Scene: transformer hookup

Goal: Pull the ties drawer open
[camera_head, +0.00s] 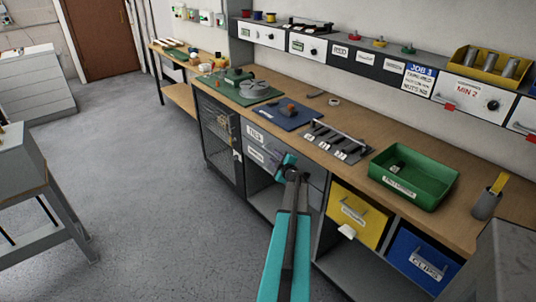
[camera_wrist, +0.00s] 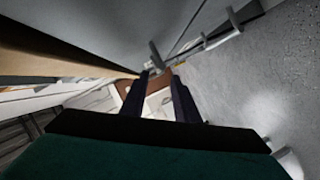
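The ties drawer (camera_head: 256,136) is the upper of two grey drawers under the workbench in the head view. Its small white label appears to read TIES, and its front looks flush, so it appears shut. My gripper (camera_head: 287,165) is in front of the right part of these grey drawers and hides some of them. In the wrist view my gripper (camera_wrist: 159,82) has its two dark fingers apart, with no object seen held between them. A grey handle (camera_wrist: 155,54) shows close by the fingertips; I cannot tell whether they touch it.
A lower grey drawer (camera_head: 256,155), a yellow bin (camera_head: 352,222) and a blue bin (camera_head: 415,268) are under the bench. A green tray (camera_head: 412,180) stands on the benchtop (camera_head: 345,120). A grey stand (camera_head: 30,190) is at the left. The floor (camera_head: 140,190) between is clear.

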